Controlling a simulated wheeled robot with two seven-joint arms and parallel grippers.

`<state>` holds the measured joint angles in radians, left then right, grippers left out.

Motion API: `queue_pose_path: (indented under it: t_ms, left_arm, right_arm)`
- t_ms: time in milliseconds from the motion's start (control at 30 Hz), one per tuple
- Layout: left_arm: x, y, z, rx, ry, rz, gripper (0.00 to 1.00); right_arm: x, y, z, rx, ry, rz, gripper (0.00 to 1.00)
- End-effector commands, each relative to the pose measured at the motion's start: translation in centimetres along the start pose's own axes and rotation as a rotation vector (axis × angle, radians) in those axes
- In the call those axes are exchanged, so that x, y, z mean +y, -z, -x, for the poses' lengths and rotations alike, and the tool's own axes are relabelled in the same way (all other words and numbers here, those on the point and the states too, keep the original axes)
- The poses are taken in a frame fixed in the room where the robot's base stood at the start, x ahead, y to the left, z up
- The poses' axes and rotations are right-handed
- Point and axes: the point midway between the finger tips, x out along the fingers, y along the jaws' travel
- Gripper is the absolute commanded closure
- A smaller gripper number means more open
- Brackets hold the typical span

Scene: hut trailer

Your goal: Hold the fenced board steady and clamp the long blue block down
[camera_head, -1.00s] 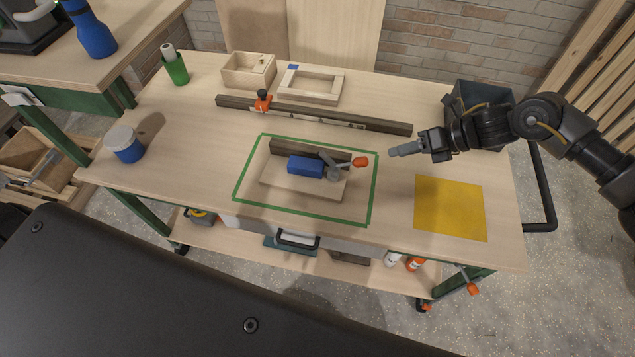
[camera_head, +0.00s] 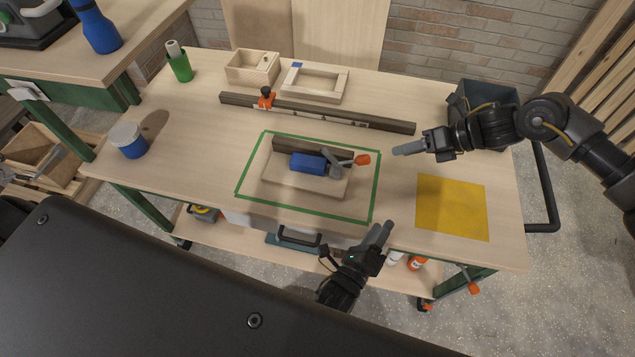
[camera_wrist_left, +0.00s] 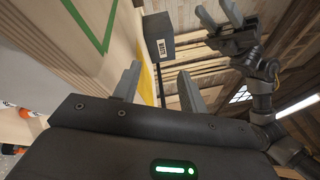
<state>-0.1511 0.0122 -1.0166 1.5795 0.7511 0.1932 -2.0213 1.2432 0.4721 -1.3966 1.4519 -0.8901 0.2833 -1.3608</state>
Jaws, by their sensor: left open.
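The wooden board (camera_head: 285,182) lies inside a green tape outline on the bench, with a dark fence (camera_head: 290,147) along its far edge. The long blue block (camera_head: 307,164) lies on the board against the fence. A toggle clamp (camera_head: 336,168) with an orange handle tip (camera_head: 362,159) is at the block's right end; whether it presses on the block is unclear. My left gripper (camera_head: 383,232) is open and empty at the bench's front edge, apart from the board. My right gripper (camera_head: 400,150) is right of the clamp; its fingers show apart in the left wrist view (camera_wrist_left: 222,14).
A yellow mat (camera_head: 452,207) lies at the right. A dark rail (camera_head: 340,117) with an orange clamp (camera_head: 266,98) lies behind the board. A grey bin (camera_head: 480,97) stands back right.

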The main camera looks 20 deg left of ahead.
Motion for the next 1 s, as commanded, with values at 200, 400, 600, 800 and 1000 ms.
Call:
queue_pose_path:
  t_ms: [200, 400, 600, 800, 1000]
  left_arm:
    - [2.3, -11.1, -1.1, -0.178, -0.137, -0.23, 0.57]
    - [3.2, -16.8, -0.9, -0.258, -0.223, -0.333, 0.57]
    - [3.5, -18.4, -0.8, -0.28, -0.251, -0.361, 0.57]
    - [3.6, -18.7, -1.7, -0.282, -0.248, -0.362, 0.57]
    - [4.2, -19.7, -4.7, -0.282, -0.246, -0.362, 0.57]
  right_arm:
    - [0.1, 0.0, 0.0, 0.0, -0.001, 0.001, 0.64]
    - [0.1, 0.0, 0.0, 0.0, -0.001, 0.001, 0.64]
    - [0.1, 0.0, 0.0, 0.0, -0.001, 0.001, 0.64]
    - [0.1, 0.0, 0.0, 0.0, -0.001, 0.001, 0.64]
    - [0.1, 0.0, 0.0, 0.0, -0.001, 0.001, 0.64]
